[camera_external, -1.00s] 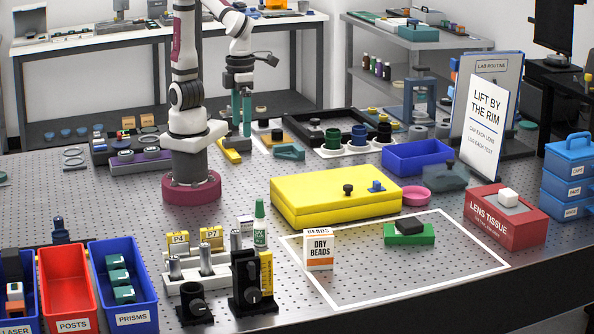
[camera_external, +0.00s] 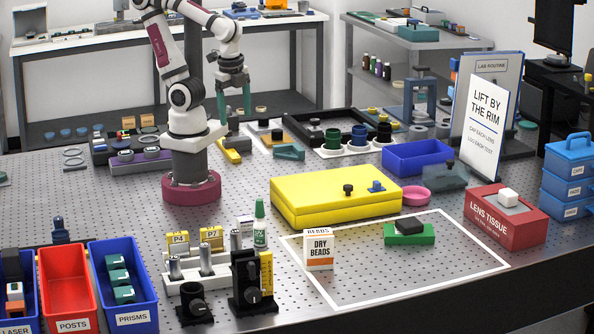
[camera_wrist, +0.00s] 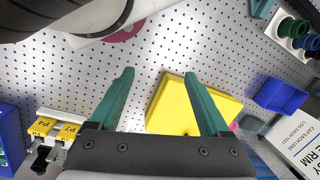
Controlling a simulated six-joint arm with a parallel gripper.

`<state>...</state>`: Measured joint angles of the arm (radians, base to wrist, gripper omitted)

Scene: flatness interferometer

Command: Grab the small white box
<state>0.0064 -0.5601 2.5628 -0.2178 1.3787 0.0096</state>
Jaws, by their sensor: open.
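The small white box (camera_external: 319,249), labelled "DRY BEADS" with an orange band, stands upright at the left side of the white-outlined area on the perforated table. I cannot make it out in the wrist view. My gripper (camera_external: 235,97) is raised behind the yellow case, well away from the box. Its two green fingers (camera_wrist: 158,88) are apart with nothing between them in the wrist view; the yellow case (camera_wrist: 180,112) shows below and beyond them.
Left of the box are a green-capped bottle (camera_external: 260,226), black optic mounts (camera_external: 250,285) and a white rack (camera_external: 205,275). Right are a green block (camera_external: 409,239) and a red tissue box (camera_external: 505,222). The yellow case (camera_external: 335,201) lies behind. The outlined area's front is clear.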

